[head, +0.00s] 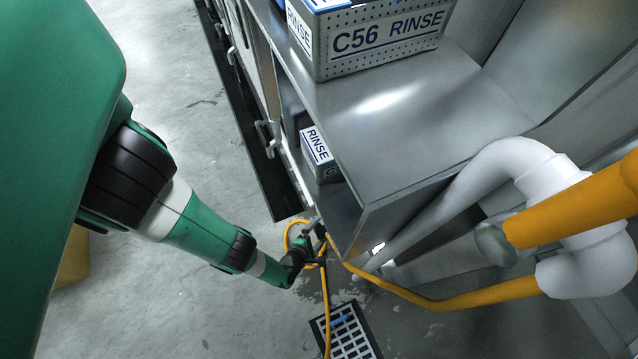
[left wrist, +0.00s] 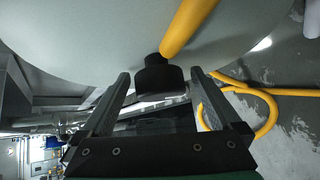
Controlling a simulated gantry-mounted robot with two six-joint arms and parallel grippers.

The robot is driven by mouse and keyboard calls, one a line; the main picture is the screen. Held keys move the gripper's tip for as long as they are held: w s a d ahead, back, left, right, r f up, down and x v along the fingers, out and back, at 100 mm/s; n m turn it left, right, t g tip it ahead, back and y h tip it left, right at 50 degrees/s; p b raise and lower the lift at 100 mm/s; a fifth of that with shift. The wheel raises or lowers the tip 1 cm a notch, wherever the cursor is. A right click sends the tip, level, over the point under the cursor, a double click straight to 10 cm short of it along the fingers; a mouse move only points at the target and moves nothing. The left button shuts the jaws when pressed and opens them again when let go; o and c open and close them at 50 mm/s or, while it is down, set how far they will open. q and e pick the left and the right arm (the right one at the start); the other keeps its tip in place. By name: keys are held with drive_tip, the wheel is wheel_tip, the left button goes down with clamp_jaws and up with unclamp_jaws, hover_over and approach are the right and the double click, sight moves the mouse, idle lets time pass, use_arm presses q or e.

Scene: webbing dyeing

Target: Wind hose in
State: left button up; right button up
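My left gripper (head: 312,246) is low beside the front corner of the steel unit, near the yellow hose. In the left wrist view its two dark fingers (left wrist: 159,82) stand apart. A black fitting (left wrist: 155,75) on the end of a yellow length (left wrist: 190,25) shows between the fingertips, with narrow gaps beside it. The yellow hose (head: 400,292) makes a small loop around my gripper and runs down across the floor drain. Loops of it also show at the right of the left wrist view (left wrist: 262,112). My right gripper is not in view.
The steel unit (head: 420,110) carries a C56 rinse box (head: 375,42); another rinse box (head: 317,150) sits beneath it. White pipes (head: 545,175) and a thick orange pipe (head: 580,205) stand at right. The floor drain (head: 352,345) is below. The concrete floor (head: 200,290) at left is largely clear.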

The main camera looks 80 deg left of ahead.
use_arm(q)
drive_tip(key=shift+s+d+r, duration=0.1)
drive_tip(key=shift+d+r, duration=0.1)
drive_tip(key=shift+r, duration=0.05)
drive_tip(key=p+v, duration=0.5)
drive_tip(key=v, duration=0.6)
drive_tip(key=shift+p, duration=0.3)
drive_tip(key=shift+s+f, duration=0.1)
